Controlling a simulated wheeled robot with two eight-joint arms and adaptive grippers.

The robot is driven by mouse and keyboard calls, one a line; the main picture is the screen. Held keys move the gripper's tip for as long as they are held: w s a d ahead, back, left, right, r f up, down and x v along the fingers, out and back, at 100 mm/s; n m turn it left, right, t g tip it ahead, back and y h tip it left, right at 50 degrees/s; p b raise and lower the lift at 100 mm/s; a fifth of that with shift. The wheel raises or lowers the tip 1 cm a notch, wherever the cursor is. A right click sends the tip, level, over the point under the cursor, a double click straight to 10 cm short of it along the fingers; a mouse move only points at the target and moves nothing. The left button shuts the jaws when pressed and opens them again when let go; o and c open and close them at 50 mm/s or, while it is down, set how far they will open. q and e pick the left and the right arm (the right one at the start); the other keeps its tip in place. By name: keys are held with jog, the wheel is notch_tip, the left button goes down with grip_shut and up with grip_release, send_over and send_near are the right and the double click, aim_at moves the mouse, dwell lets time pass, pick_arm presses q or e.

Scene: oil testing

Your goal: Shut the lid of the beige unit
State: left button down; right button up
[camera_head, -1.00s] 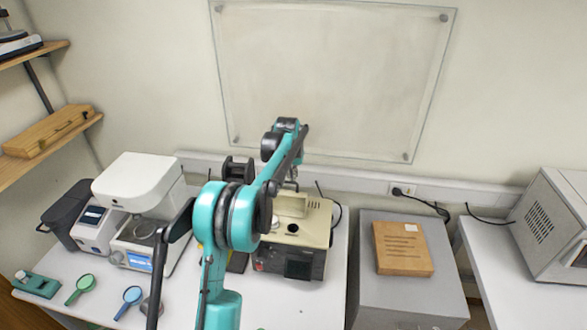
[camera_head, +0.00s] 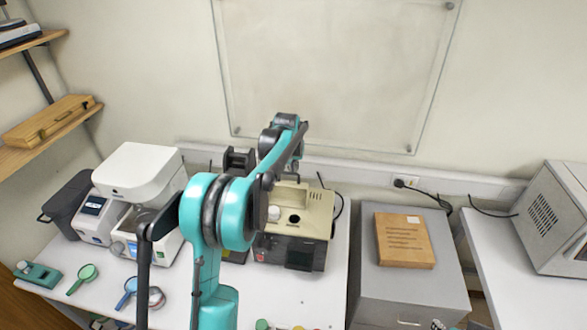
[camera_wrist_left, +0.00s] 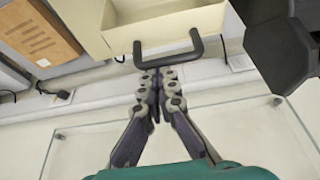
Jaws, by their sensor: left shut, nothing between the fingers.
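The beige unit (camera_head: 318,212) stands on the white table, with a dark front. Its top shows a white knob and a dark round hole. Its beige lid (camera_head: 287,194) appears raised at the back, partly hidden by my left arm. In the left wrist view, a hollow beige part, seemingly the lid (camera_wrist_left: 185,24), has a dark handle (camera_wrist_left: 168,57). My left gripper (camera_wrist_left: 154,82) is shut and empty, its fingertips close to the handle; I cannot tell whether they touch. In the head view my arm hides this gripper. My right gripper is not in view.
A white instrument (camera_head: 140,172) stands left of the unit. A grey cabinet (camera_head: 365,285) with a brown box (camera_head: 404,240) stands to the right. A clear panel (camera_head: 330,75) hangs on the wall behind. Green and blue handled tools lie at the front left.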

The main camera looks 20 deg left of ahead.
pick_arm(q)
jog(key=shift+s+d+t+b, duration=0.15)
jog(key=shift+s+t+b, duration=0.15)
jog(key=shift+s+b, duration=0.2)
jog(key=s+d+f+t+y+b, duration=0.1)
jog(key=s+d+t+y+b, duration=0.15)
jog(key=s+t+b, duration=0.6)
jog(key=s+d+f+t+y+b, duration=0.1)
jog(key=s+f+t+b, duration=0.6)
jog(key=b, duration=1.4)
jog(key=s+d+f, duration=0.1)
jog(key=s+f, duration=0.3)
jog(key=shift+d+b, duration=0.3)
jog(key=shift+b, duration=0.1)
jog(key=shift+s, duration=0.1)
